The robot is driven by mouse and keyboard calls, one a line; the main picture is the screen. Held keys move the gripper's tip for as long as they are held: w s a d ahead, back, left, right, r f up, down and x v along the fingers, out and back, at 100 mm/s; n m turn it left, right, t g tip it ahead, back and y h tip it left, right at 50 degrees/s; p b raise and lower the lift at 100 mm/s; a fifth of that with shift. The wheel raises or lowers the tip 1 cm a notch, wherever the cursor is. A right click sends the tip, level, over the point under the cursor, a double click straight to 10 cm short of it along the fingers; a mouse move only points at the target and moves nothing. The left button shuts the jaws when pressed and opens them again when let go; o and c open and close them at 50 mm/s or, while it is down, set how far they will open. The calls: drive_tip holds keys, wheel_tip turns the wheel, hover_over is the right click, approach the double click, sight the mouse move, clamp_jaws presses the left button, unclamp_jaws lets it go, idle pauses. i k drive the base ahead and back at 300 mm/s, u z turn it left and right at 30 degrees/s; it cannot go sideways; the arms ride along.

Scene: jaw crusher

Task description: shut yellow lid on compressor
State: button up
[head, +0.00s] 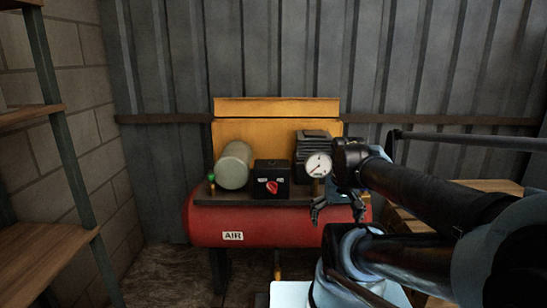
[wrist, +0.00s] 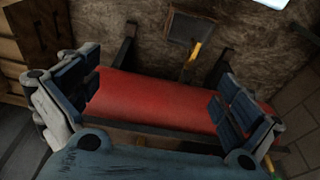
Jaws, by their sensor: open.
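The yellow lid (head: 275,107) stands raised at the back of the compressor, behind the machinery. The compressor's red tank (head: 258,226) has an "AIR" label and lies horizontally below a dark top plate. The tank also shows in the wrist view (wrist: 150,98), beyond and between my fingers. My gripper (head: 338,210) is open and empty, pointing down at the right front of the compressor. In the wrist view my gripper (wrist: 158,96) has its two fingers spread wide. The lid is not in the wrist view, and my arm covers the compressor's right end in the head view.
A pale cylinder (head: 235,165), a black box with a red knob (head: 271,180), a dark motor (head: 311,145) and a round gauge (head: 318,164) stand on the compressor. Wooden shelves (head: 35,116) are at left. A wooden surface (head: 405,228) is at right, partly behind my arm.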

sight(223, 107)
drive_tip(key=u, duration=0.05)
drive_tip(key=k, duration=1.3)
drive_tip(key=u, duration=0.5)
drive_tip(key=i, duration=1.9)
drive_tip(key=z, duration=0.55)
